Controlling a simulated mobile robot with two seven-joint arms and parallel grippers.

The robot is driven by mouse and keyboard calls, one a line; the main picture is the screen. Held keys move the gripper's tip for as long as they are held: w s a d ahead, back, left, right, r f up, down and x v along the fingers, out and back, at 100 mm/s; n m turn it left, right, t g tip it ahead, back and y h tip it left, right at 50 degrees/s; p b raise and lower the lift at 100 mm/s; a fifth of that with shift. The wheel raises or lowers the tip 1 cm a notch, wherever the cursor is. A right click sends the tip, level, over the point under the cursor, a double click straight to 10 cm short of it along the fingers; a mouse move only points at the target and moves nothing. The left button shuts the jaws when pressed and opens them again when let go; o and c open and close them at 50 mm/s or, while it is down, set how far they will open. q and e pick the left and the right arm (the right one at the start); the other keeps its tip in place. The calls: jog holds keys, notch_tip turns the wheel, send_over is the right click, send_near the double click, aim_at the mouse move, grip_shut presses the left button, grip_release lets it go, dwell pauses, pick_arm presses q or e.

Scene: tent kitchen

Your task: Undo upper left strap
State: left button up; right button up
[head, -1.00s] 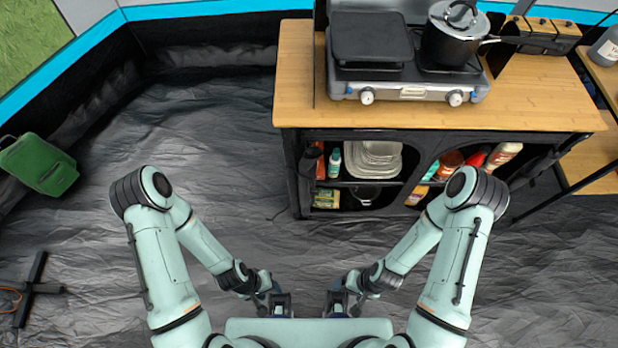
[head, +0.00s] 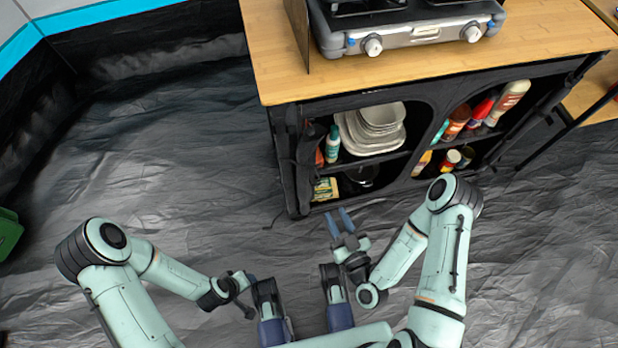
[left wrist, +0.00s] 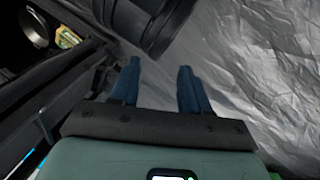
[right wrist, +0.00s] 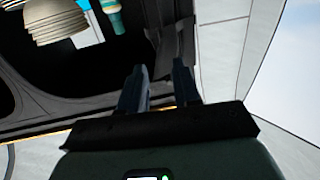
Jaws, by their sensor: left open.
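The black fabric cabinet (head: 291,190) has a dark cloth roll (head: 309,160) hanging at the left side of its left opening. The roll also shows ahead of my fingers in the right wrist view (right wrist: 172,30), with dark strap-like pieces on it. I cannot clearly tell the upper left strap from the dark cloth. My right gripper (head: 339,221) is open and empty, pointing toward the cabinet front; its fingers are apart in the right wrist view (right wrist: 158,76). My left gripper (head: 252,281) is low at the left; the left wrist view (left wrist: 158,78) shows its fingers apart and empty.
White bowls and plates (head: 375,128), a teal bottle (head: 332,144) and a yellow box (head: 325,189) sit on the left shelves. Several bottles stand in the right opening. A stove (head: 410,32) is on the wooden top (head: 275,75). Grey floor (head: 170,150) is clear at left.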

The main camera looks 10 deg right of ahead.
pick_arm(q)
jog(key=shift+w+a+f+t+b, duration=0.3)
jog(key=shift+w+f+b, duration=0.1)
jog(key=shift+w, duration=0.2)
jog(key=shift+w+a+f+t+b, duration=0.25)
jog(key=shift+w+f, duration=0.15)
jog(key=shift+w, duration=0.2)
pick_arm(e)
send_near(312, 165)
jog(key=w, duration=0.5)
jog(key=shift+w+a+f, duration=0.1)
jog(key=shift+w+a, duration=0.05)
jog(key=shift+w, duration=0.15)
jog(key=shift+c, duration=0.3)
grip_shut()
